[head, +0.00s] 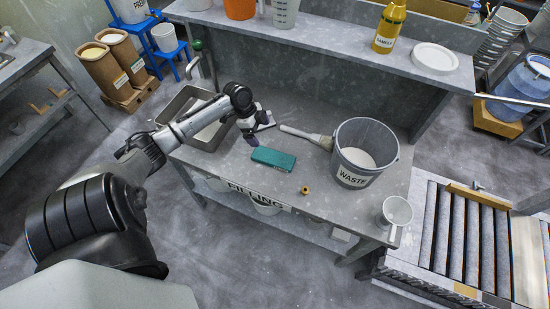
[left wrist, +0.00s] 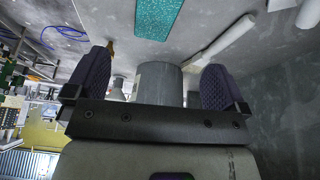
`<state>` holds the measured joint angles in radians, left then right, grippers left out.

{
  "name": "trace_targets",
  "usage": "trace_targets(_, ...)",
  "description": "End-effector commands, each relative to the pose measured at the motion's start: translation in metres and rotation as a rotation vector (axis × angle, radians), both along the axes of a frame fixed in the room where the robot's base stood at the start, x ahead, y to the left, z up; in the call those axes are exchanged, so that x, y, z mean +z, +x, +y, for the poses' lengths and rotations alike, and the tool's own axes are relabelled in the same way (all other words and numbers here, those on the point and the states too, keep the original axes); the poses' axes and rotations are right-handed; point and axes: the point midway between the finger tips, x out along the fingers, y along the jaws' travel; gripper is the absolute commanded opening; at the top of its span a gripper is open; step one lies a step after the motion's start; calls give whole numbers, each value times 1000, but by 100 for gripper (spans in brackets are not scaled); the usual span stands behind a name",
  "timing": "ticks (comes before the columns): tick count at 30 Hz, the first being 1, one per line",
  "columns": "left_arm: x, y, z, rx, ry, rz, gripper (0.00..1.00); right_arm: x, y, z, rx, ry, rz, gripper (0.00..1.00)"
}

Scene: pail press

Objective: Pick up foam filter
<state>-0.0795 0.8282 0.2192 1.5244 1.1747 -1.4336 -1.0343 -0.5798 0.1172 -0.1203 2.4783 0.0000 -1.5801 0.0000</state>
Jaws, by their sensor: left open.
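The foam filter (head: 273,158) is a teal rectangular block lying flat on the grey bench. It also shows at the top of the left wrist view (left wrist: 157,17), partly cut off by the frame edge. My left gripper (head: 253,139) is just behind and left of the filter in the head view, apart from it. In the left wrist view, its two purple fingers (left wrist: 155,62) are spread wide with nothing between them. My right gripper is in neither view.
A grey WASTE pail (head: 352,177) stands right of the filter. A brush (head: 308,136) lies behind it, and a small brass piece (head: 305,190) sits in front. A metal tray (head: 176,107) is at left, and a white jug (head: 396,211) is near the right edge.

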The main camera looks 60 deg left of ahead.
Motion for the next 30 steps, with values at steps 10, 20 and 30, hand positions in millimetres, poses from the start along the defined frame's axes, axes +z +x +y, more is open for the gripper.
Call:
trace_targets(10, -41, 10, -14, -53, 11, -15, 100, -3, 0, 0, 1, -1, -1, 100)
trace_targets(20, -77, 19, -25, -53, 13, -15, 100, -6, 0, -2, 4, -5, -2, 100)
trace_targets(30, -101, 25, -35, -53, 12, -14, 100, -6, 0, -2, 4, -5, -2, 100)
